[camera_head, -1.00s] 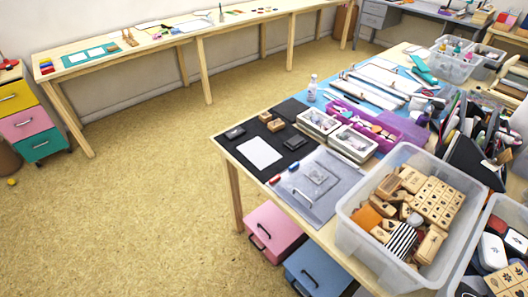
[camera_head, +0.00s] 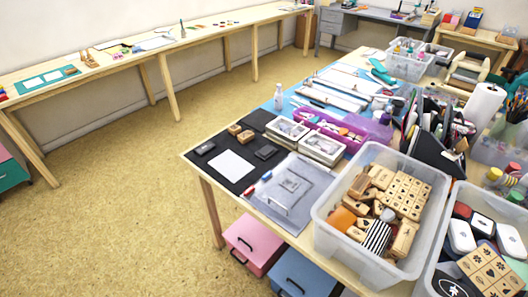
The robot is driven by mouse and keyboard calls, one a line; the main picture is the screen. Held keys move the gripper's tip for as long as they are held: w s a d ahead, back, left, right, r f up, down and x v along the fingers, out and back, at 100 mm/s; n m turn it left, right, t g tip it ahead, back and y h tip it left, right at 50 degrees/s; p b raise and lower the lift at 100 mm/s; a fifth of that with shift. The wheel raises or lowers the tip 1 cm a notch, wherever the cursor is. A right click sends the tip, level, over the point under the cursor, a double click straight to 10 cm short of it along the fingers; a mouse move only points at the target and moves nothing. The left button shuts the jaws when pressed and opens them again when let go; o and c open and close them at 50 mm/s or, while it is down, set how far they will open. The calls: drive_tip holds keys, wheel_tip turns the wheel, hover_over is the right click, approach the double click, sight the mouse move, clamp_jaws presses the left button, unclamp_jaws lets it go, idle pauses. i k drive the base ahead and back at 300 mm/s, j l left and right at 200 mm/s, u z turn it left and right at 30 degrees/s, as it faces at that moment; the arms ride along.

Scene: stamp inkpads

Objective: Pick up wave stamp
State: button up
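Two small wooden stamps stand on the black mat (camera_head: 222,187) near the table's left corner: a left stamp (camera_head: 234,129) and a right stamp (camera_head: 245,136). A clear bin (camera_head: 335,232) holds many more wooden stamps, some loose and some in a block. I cannot tell which stamp bears a wave; the designs are too small or face away. My gripper is not in view.
A white sheet (camera_head: 232,166) and two dark inkpads, left (camera_head: 205,148) and right (camera_head: 266,152), lie on the mat. A second bin (camera_head: 437,257) stands at right. Pink (camera_head: 252,240) and blue (camera_head: 303,272) drawers sit under the table. The floor (camera_head: 110,190) at left is clear.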

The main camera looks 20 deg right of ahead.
sight(248, 136)
drive_tip(key=i+j, duration=0.25)
drive_tip(key=i+j+z, duration=0.1)
drive_tip(key=i+j, duration=0.2)
drive_tip(key=j, duration=0.15)
drive_tip(key=i+j, duration=0.5)
drive_tip(key=j, duration=0.2)
drive_tip(key=i+j+z, duration=0.1)
drive_tip(key=i+j, duration=0.4)
drive_tip(key=j, duration=0.25)
drive_tip(key=i+j+z, duration=0.1)
drive_tip(key=i+j, duration=0.15)
drive_tip(key=j, duration=0.15)
drive_tip(key=i+j, duration=0.25)
drive_tip(key=j, duration=0.15)
